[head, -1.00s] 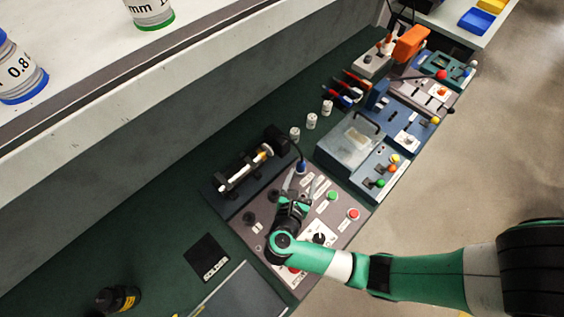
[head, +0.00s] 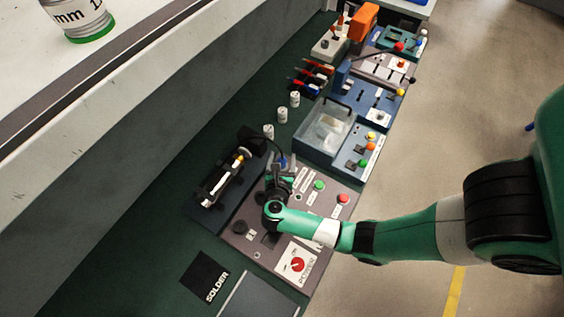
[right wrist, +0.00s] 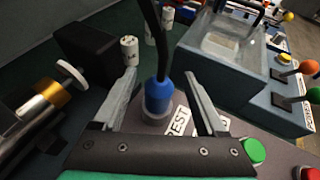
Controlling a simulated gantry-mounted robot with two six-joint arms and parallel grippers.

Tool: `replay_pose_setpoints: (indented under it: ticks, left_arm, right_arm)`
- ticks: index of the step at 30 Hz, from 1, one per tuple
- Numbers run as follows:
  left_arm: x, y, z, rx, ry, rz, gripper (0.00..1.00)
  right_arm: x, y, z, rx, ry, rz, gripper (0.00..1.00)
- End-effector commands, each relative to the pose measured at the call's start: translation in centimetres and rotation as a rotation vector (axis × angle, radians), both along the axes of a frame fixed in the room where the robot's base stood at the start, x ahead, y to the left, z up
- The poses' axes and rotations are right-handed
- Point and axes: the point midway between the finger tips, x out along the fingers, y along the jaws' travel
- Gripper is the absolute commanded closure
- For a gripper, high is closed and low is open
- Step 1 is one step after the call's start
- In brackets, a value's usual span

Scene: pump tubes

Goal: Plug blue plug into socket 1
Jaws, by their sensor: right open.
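The blue plug (right wrist: 158,90) stands upright with a black cable rising from its top. Its base sits in a grey round holder (right wrist: 157,113) beside a label reading "REST". In the head view the plug (head: 283,161) shows at the upper edge of the grey panel (head: 325,205). My right gripper (right wrist: 163,75) is open, with one finger on each side of the plug; no clear contact shows. It also shows in the head view (head: 280,170). A dark round fitting (head: 240,226) sits at the panel's left; I cannot read which socket is number 1. My left gripper is out of view.
A pump with a syringe-like tube (head: 223,182) lies left of the panel. A green button (head: 319,185), a red button (head: 343,198) and a red dial (head: 297,265) are on the panel. A clear-lidded box (head: 325,130) stands behind. Small white cylinders (head: 281,115) stand nearby.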

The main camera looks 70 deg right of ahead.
Motion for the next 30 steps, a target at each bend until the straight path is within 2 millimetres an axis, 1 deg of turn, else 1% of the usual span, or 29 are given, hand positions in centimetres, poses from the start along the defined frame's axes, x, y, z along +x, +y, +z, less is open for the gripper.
replay_pose_setpoints:
  ticks: [1,4,7,12,14,15,20,24,25,30]
  left_arm:
    - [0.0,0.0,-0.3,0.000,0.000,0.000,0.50]
    - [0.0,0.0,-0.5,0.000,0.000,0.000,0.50]
    - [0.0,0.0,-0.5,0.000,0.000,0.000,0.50]
    - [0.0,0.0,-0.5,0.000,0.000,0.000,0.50]
    - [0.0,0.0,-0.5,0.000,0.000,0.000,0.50]
    - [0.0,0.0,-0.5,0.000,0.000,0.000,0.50]
    - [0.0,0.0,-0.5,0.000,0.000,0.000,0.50]
    - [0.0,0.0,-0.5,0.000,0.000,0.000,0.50]
    - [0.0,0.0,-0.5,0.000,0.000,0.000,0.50]
    - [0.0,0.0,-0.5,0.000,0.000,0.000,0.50]
  right_arm:
    - [0.2,-1.0,-0.5,0.000,0.000,-0.005,0.26]
    - [0.5,-2.1,-1.0,0.001,0.000,-0.004,0.26]
    - [0.7,-2.5,-1.1,0.001,0.000,0.000,0.26]
    - [0.7,-2.5,-1.1,0.001,0.000,0.001,0.26]
    - [0.7,-2.5,-1.1,0.001,0.000,0.001,0.37]
    - [0.7,-2.5,-1.1,0.001,0.000,0.001,0.44]
    - [0.7,-2.5,-1.1,0.001,0.000,0.001,0.73]
    - [0.7,-2.5,-1.1,0.001,0.000,0.001,0.98]
    - [0.7,-2.5,-1.1,0.001,0.000,0.001,1.00]
    - [0.7,-2.5,-1.1,0.001,-0.001,0.001,1.00]
